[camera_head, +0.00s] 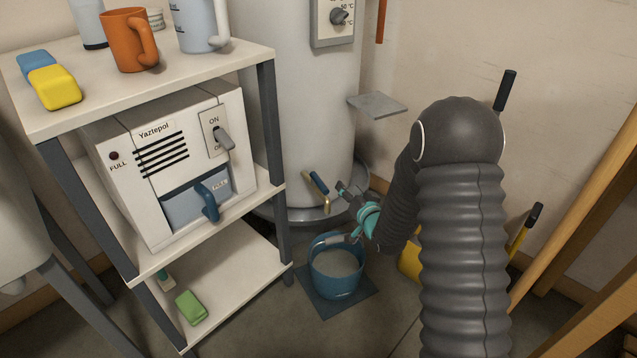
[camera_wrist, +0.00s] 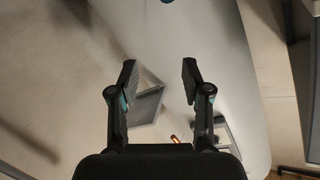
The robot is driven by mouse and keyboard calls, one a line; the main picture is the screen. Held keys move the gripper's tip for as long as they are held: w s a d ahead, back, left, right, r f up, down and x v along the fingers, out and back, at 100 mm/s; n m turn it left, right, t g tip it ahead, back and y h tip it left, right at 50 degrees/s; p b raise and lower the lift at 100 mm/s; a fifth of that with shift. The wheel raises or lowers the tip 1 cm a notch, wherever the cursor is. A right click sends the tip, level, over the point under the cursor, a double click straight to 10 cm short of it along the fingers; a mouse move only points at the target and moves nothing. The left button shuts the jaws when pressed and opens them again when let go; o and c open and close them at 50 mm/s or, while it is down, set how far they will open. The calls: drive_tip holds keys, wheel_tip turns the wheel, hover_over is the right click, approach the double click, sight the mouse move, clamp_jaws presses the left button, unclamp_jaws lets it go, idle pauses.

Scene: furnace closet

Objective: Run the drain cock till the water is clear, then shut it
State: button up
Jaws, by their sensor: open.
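The drain cock has a blue lever (camera_head: 318,183) and a brass spout (camera_head: 326,205) low on the front of the pale tank (camera_head: 305,110). The lever is tilted, and I see no clear stream from the spout. The blue bucket (camera_head: 318,282) stands below, holding greyish, cloudy-looking liquid (camera_head: 336,263). My gripper (camera_head: 345,213) is open, just right of the spout and above the bucket; it looks apart from the lever. In the wrist view its fingers (camera_wrist: 159,75) are spread with nothing between them but the tank behind.
A shelf unit (camera_head: 265,100) stands left, with a white machine (camera_head: 180,160), an orange mug (camera_head: 127,40) and sponges (camera_head: 56,87). A grey plate (camera_head: 377,105) juts out right of the tank. A yellow object (camera_head: 410,262) is partly hidden behind my arm. Wooden beams (camera_head: 585,215) stand right.

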sight(318, 182)
wheel_tip(318, 182, down, 6)
drive_tip(key=s+a+y, duration=0.1)
drive_tip(key=a+y, duration=0.1)
drive_tip(key=a, duration=0.1)
drive_tip(key=shift+m+t, duration=0.3)
drive_tip(key=shift+t, duration=0.1)
drive_tip(key=x, duration=1.3)
drive_tip(key=shift+w+a, duration=0.1)
drive_tip(key=shift+a, duration=0.2)
clamp_jaws()
